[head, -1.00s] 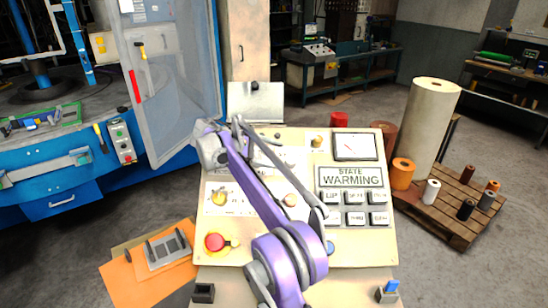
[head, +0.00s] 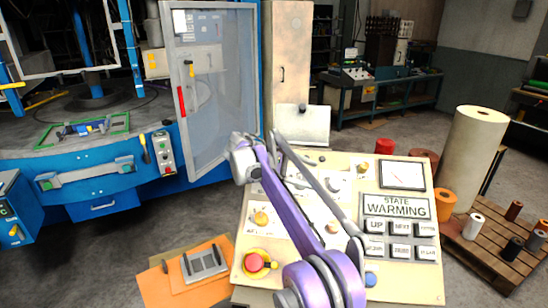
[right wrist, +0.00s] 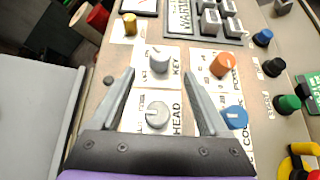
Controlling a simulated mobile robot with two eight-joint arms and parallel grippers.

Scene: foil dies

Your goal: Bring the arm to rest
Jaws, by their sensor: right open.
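My purple and grey right arm reaches over the sloped beige control panel (head: 407,276) in the head view, hiding part of its left half. In the right wrist view my right gripper (right wrist: 160,72) is open and empty. Its two grey fingers are spread to either side of the grey KEY knob (right wrist: 158,60) and the HEAD knob (right wrist: 158,114) as seen from above; I cannot tell the height over the panel. My left gripper is not in view.
A blue machine (head: 95,170) with an open clear door (head: 217,85) stands at the left. A red stop button (head: 254,262) is at the panel's lower left. An orange sheet (head: 170,285) lies beside the panel. A pallet (head: 485,252) with rolls stands at the right.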

